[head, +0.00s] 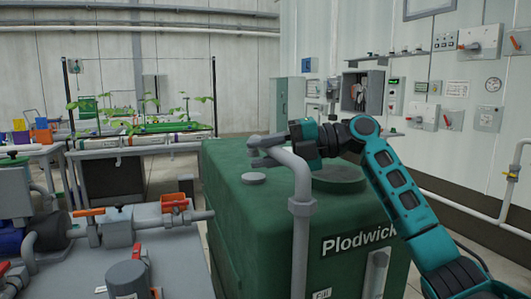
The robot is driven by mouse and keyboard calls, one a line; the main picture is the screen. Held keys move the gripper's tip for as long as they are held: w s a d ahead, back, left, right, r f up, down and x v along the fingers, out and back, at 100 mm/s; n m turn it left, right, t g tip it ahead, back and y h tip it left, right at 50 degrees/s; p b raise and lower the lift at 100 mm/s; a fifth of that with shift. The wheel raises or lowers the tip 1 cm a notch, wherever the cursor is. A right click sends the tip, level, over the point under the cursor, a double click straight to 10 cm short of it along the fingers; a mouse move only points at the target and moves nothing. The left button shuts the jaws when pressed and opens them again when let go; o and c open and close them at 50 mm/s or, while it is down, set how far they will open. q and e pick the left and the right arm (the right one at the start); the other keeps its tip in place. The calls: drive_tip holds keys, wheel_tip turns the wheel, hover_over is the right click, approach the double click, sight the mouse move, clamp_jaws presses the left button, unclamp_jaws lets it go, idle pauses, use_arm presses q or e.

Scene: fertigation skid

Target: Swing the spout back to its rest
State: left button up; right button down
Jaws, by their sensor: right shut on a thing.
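The spout (296,172) is a grey bent pipe rising from a collar (301,207) on an upright pipe in front of the green tank (235,225). It bends over toward the back left above the tank top. My right gripper (268,145) reaches in from the right and is shut on the spout near its far end. The gripper's fingers and the spout end overlap, so the exact contact is hard to see. My left gripper is not in view. I cannot make out a separate rest for the spout.
A pale round cap (253,178) and a broad dark green lid (338,184) are on the tank top. Grey pipework with orange-handled valves (174,201) stands at the left. A plant bench (140,130) is behind. Switch boxes (480,40) hang on the right wall.

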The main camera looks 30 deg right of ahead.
drive_tip(key=shift+a, duration=0.2)
drive_tip(key=c, duration=1.2)
unclamp_jaws()
drive_tip(key=shift+o, duration=1.4)
drive_tip(key=shift+a, duration=0.1)
use_arm(q)
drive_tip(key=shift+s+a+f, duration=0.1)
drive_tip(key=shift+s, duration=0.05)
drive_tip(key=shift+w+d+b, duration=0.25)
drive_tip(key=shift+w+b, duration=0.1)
drive_tip(key=shift+b, duration=0.05)
use_arm(e)
drive_tip(key=v, duration=1.3)
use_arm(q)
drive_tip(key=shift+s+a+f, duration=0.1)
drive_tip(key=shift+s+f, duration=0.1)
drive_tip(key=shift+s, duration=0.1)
